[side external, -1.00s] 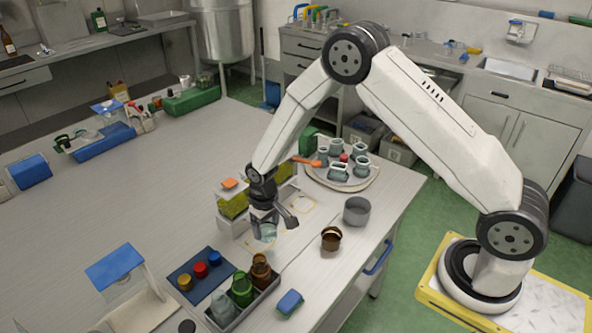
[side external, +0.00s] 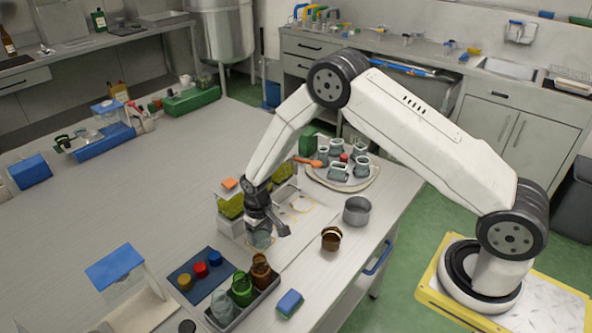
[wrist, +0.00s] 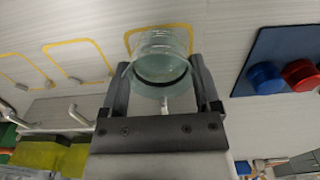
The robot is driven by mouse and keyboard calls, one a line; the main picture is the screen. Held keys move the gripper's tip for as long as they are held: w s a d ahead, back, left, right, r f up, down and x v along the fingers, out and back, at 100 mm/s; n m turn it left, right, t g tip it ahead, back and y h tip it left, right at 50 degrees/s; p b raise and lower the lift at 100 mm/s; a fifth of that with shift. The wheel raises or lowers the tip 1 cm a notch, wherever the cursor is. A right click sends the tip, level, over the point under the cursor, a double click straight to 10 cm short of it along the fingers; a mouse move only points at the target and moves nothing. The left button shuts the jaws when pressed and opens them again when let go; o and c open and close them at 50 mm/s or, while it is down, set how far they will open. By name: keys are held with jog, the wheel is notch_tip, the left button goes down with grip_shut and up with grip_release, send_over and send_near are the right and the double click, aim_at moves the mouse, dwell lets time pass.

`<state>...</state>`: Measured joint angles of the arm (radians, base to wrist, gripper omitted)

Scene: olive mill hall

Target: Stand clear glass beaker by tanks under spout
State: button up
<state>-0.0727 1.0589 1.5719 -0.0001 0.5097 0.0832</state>
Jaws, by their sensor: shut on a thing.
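My gripper (side external: 262,222) is shut around the clear glass beaker (side external: 260,239) close to the tabletop, beside the tanks. In the wrist view the beaker (wrist: 160,68) sits between the two fingers of my gripper (wrist: 163,85). A yellow outline (wrist: 160,28) on the table shows partly behind the beaker. A metal spout (wrist: 78,114) stands left of the gripper; another lies partly hidden behind the beaker. The tanks hold yellow-green oil (side external: 230,206); my wrist hides part of them. I cannot tell whether the beaker touches the table.
A caddy of dark, green and clear bottles (side external: 243,290) and a blue mat (side external: 200,270) with coloured caps stand in front. A brown cup (side external: 331,238), grey pot (side external: 357,210) and tray of mugs (side external: 343,183) lie to the right.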

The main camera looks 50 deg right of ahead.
aim_at(262, 233)
jog(key=shift+w+f, duration=0.1)
jog(key=shift+w, duration=0.25)
dwell(1.0)
jog(key=o, duration=0.8)
jog(key=shift+s+r, duration=0.15)
jog(key=shift+r, duration=1.1)
jog(key=shift+s+r, duration=0.2)
jog(key=shift+r, duration=1.05)
jog(key=shift+s+r, duration=0.15)
jog(key=shift+r, duration=1.1)
